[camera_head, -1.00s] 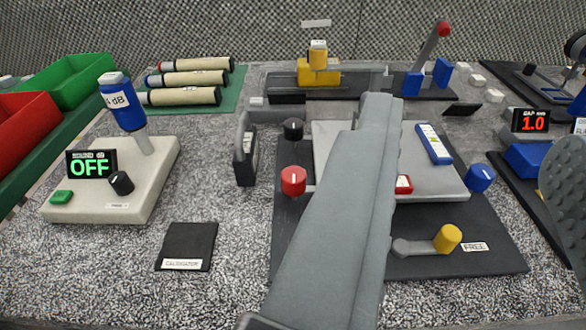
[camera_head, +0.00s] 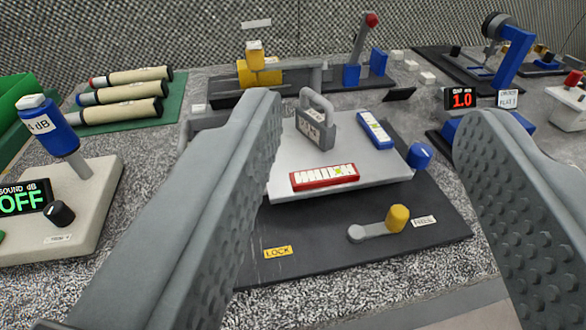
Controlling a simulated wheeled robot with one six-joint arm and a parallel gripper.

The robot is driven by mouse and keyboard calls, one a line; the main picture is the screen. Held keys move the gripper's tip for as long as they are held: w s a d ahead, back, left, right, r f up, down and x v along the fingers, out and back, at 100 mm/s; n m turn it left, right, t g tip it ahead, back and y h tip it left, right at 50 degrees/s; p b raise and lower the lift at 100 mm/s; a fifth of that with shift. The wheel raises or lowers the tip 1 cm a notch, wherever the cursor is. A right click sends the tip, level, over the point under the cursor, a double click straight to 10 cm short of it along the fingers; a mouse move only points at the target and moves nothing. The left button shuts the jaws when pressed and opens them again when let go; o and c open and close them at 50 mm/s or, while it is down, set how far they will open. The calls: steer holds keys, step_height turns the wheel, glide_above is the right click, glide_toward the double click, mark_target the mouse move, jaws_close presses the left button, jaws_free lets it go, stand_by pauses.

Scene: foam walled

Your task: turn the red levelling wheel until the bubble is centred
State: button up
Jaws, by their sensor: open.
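My gripper (camera_head: 372,115) is open, its two grey fingers spread wide over the levelling plate, with nothing between the fingertips. The red levelling wheel is not visible; the left finger covers the plate's left side. The light grey plate (camera_head: 285,178) sits on a black base. A red-framed vial (camera_head: 325,177) lies along its near edge, its small greenish bubble seeming right of the middle. A blue-framed vial (camera_head: 375,130) lies at its right side. The blue wheel (camera_head: 420,156) is at the plate's right corner. A grey handled weight (camera_head: 316,126) appears to stand on the plate.
A yellow-knobbed lever (camera_head: 397,217) sits by the FREE label (camera_head: 424,221); a LOCK label (camera_head: 278,252) is further left. The sound meter (camera_head: 70,190) is at left. The gap display (camera_head: 461,98) stands beyond the right finger. Grey bench in front is bare.

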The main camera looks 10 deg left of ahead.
steer(key=w+a+f+m+g, duration=0.1)
steer(key=w+a+m+g, duration=0.5)
steer(key=w+m+g, duration=0.25)
steer(key=w+a+m+g, duration=0.6)
steer(key=w+m+g, duration=0.2)
steer(key=w+g, duration=0.1)
steer(key=f, duration=1.7)
steer(key=shift+s+d+f, duration=0.2)
steer(key=shift+s+f, duration=0.05)
steer(key=shift+f, duration=0.05)
steer(key=c, duration=1)
